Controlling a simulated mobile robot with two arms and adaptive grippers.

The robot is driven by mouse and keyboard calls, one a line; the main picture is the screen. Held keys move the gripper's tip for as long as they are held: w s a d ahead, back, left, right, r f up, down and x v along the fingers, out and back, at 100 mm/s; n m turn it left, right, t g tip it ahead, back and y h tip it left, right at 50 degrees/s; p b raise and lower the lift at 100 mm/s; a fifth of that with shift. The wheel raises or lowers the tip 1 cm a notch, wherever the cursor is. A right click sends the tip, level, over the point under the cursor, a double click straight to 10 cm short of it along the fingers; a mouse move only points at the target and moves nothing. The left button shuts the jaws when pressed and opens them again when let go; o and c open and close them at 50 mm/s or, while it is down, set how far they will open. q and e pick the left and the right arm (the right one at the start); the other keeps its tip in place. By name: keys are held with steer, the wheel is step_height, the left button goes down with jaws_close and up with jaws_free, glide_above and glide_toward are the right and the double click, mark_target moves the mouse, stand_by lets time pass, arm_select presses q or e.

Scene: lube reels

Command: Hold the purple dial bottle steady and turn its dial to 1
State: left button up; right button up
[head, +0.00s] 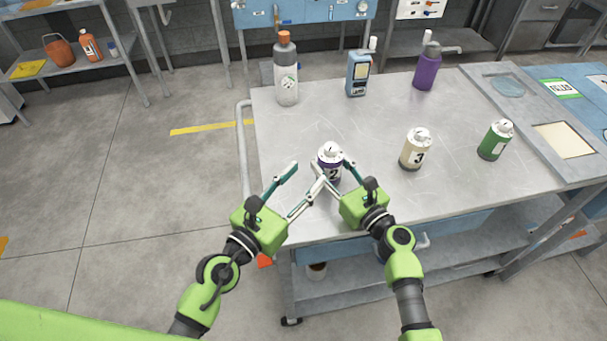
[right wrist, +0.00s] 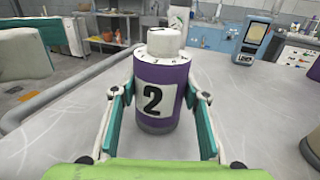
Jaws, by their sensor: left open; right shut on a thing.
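The purple dial bottle (head: 330,159) stands upright on the steel table near its front left edge. In the right wrist view the bottle (right wrist: 156,121) has a white label with a black 2, and a white dial (right wrist: 163,43) on top with small numbers around it. Which number the dial points to is too small to tell. My right gripper (head: 334,178) is shut on the bottle's body, with a finger on each side. My left gripper (head: 305,184) is open and empty, just left of the bottle and apart from the dial.
A cream bottle marked 3 (head: 414,152) and a green bottle (head: 495,140) stand to the right.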

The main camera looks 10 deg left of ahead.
steer(key=o, duration=1.4)
steer(key=shift+d, duration=0.1)
